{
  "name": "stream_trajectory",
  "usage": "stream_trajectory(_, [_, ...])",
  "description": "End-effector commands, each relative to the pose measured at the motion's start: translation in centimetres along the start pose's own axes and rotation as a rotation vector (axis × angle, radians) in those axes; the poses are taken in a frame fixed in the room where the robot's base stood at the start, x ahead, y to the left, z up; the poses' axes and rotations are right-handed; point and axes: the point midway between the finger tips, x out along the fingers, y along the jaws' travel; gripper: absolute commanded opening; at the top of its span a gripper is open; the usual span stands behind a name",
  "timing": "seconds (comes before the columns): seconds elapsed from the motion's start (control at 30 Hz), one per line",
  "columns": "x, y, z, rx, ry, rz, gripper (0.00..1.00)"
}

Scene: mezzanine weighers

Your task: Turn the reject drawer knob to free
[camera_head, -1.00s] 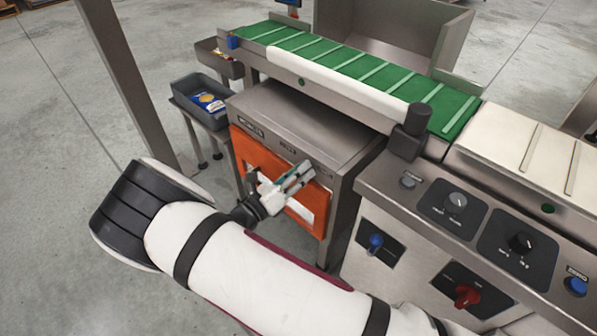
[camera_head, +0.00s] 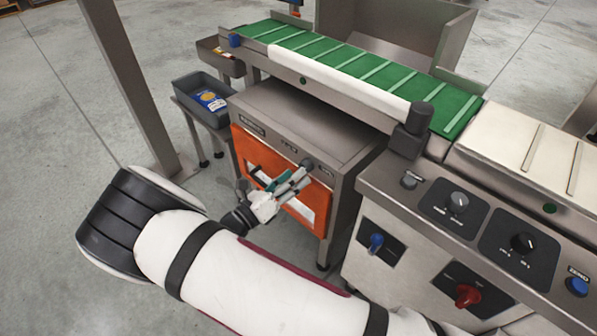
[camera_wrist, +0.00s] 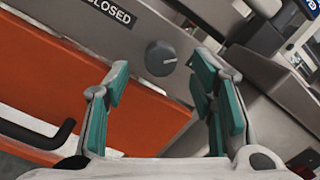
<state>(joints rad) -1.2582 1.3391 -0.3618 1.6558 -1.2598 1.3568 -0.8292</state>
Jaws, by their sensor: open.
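The reject drawer knob (camera_wrist: 160,58) is a round dark grey knob with a light pointer line, on the grey panel above the orange drawer (camera_wrist: 110,85). It also shows in the head view (camera_head: 307,163), just past my fingertips. In the wrist view it lies ahead of my gripper (camera_wrist: 165,78), roughly between the two teal-padded fingers and nearer their tips. My gripper is open and empty; it also shows in the head view (camera_head: 292,182) in front of the orange drawer front. I cannot see contact with the knob. A label (camera_wrist: 108,12) reading "CLOSED" is up and left of the knob.
A black drawer handle (camera_wrist: 45,138) is at lower left in the wrist view. To the right, the control panel bears a blue knob (camera_head: 376,242), a red knob (camera_head: 467,295) and black dials. A green belt (camera_head: 350,65) runs above. A grey bin (camera_head: 203,98) stands left.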

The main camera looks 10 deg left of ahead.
Motion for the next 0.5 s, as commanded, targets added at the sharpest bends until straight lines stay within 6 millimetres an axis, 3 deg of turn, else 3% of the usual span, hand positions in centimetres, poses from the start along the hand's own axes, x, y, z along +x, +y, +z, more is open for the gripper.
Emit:
stream_trajectory(0.2, [-4.7,0.1,0.0,0.002,0.000,0.004,0.51])
stream_trajectory(0.5, [-8.4,0.1,-0.1,0.001,0.000,0.001,0.51])
